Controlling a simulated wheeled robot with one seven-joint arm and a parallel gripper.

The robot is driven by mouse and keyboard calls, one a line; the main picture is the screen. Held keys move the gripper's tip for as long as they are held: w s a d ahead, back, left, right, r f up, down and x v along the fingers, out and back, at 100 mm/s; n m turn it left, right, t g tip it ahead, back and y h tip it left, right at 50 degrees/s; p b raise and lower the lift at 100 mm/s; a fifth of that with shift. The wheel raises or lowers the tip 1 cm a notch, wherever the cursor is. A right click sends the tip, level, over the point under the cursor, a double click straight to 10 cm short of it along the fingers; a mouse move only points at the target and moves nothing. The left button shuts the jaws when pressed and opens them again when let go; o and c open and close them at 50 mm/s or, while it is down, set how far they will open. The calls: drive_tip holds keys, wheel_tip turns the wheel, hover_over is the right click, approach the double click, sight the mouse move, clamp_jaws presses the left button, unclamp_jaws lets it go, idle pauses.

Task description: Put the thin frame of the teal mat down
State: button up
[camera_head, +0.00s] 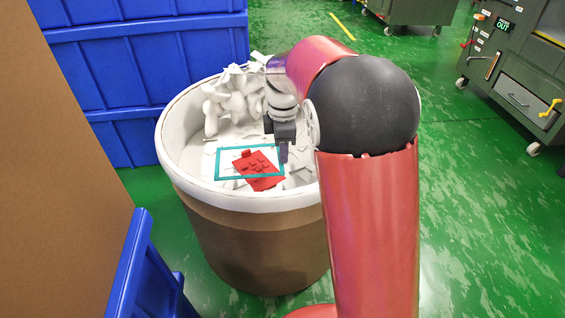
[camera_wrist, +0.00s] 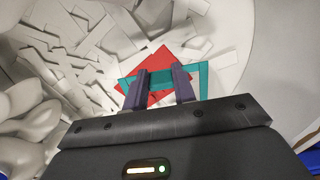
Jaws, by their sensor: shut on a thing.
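The thin teal frame (camera_head: 222,162) is a flat rectangular outline inside the drum, near its front wall. It also shows in the wrist view (camera_wrist: 204,82) at my fingertips. My gripper (camera_head: 284,155) reaches down into the drum at the frame's right side; in the wrist view (camera_wrist: 160,82) its two purple fingers are on the frame. It is shut on the frame, though the exact contact is hard to see. A red flat piece (camera_head: 258,172) with small raised bits overlaps the frame's opening in the picture and reaches past its near edge. I cannot tell whether frame and red piece touch.
The round drum (camera_head: 240,201) has a white rim and brown side. White flat scraps (camera_wrist: 90,60) cover its floor, with rounded white pieces (camera_head: 235,95) heaped at the back. Blue bins (camera_head: 150,60) stand behind, a brown panel (camera_head: 60,160) at left.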

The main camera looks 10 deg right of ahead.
drive_tip(key=shift+f+b, duration=0.4)
drive_tip(key=shift+f, duration=1.65)
drive_tip(key=shift+f, duration=0.15)
drive_tip(key=shift+f+b, duration=0.3)
drive_tip(key=shift+f, duration=0.1)
drive_tip(key=shift+f, duration=0.1)
drive_tip(key=o, duration=0.9)
drive_tip(key=shift+o, duration=0.2)
